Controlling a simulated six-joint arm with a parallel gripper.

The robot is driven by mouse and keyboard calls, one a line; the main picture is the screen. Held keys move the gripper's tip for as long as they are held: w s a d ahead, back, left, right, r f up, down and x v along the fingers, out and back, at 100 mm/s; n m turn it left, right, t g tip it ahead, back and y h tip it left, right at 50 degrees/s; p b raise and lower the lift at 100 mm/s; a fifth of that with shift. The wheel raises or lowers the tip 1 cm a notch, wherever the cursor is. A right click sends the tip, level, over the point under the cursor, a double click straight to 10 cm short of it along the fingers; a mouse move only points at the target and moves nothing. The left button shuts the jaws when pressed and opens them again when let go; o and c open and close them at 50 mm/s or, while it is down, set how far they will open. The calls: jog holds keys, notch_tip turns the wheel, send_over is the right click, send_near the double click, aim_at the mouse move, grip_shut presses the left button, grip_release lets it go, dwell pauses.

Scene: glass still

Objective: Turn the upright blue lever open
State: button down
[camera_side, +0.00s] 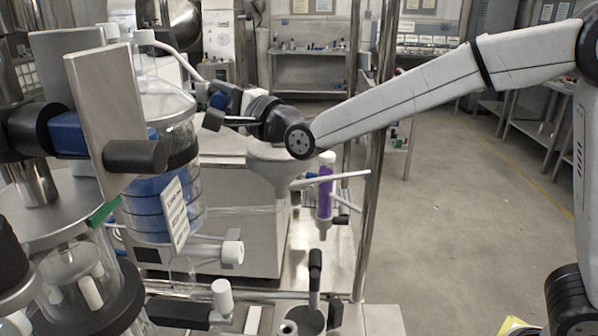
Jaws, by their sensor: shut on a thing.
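My gripper (214,112) is at the end of the arm that reaches in from the right, and its dark fingers point left.
A large glass vessel (166,112) with blue bands stands just left of my gripper. A white funnel (279,160) is below the wrist, beside a purple-filled tube (325,190). A vertical metal post (375,165) stands behind the forearm.

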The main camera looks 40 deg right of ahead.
aim_at(230, 102)
jog(key=shift+f, duration=0.1)
jog(key=shift+c, duration=1.4)
grip_release()
jog(key=shift+s, duration=0.1)
jog(key=shift+v, duration=3.8)
